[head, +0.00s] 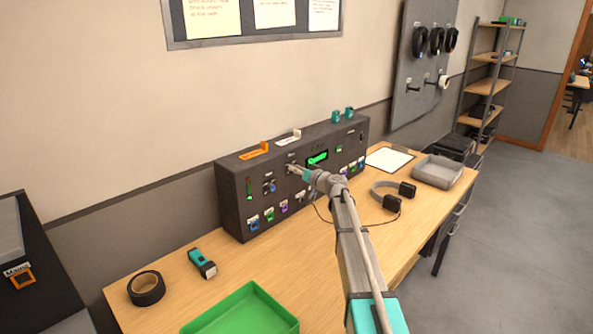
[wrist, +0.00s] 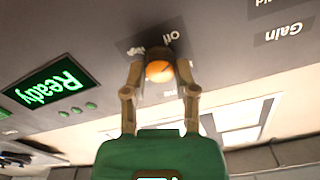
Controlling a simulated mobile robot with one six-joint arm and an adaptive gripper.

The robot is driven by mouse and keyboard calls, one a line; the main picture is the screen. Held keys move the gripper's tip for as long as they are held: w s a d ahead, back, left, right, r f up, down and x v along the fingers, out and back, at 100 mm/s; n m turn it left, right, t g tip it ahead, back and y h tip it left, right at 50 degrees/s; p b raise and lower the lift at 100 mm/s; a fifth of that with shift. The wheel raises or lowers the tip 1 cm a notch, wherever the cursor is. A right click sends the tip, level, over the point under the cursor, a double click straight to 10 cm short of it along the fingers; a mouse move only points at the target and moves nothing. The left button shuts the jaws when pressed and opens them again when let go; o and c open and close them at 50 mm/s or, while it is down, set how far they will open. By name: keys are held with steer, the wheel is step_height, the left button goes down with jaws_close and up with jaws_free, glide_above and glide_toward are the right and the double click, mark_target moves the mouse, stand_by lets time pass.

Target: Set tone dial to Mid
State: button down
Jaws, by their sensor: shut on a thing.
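My gripper (head: 303,173) is at the front of the dark control panel (head: 232,202) in the head view. In the wrist view its two fingers (wrist: 160,76) are shut on the sides of a round orange dial (wrist: 159,70). A thin dark pointer line shows on the dial's face. A label reading "Off" (wrist: 171,37) sits beside the dial, and another label next to it is partly covered. The dial's own name cannot be read, so I cannot tell whether it is the tone dial. In the head view the arm's end hides the dial.
A green "Ready" display (wrist: 46,86) is beside the dial; a "Gain" label (wrist: 284,34) lies on the other side. On the table are headphones (head: 393,195), a grey tray (head: 437,171), a green tray (head: 243,312), black tape (head: 146,288) and a teal-black device (head: 202,263).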

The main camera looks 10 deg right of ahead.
steer(key=shift+f+m, duration=0.15)
steer(key=shift+m, duration=7.8)
steer(key=shift+f+m, duration=0.1)
steer(key=shift+m, duration=7.85)
steer(key=shift+s, duration=0.1)
steer(key=shift+c, duration=2)
jaws_free()
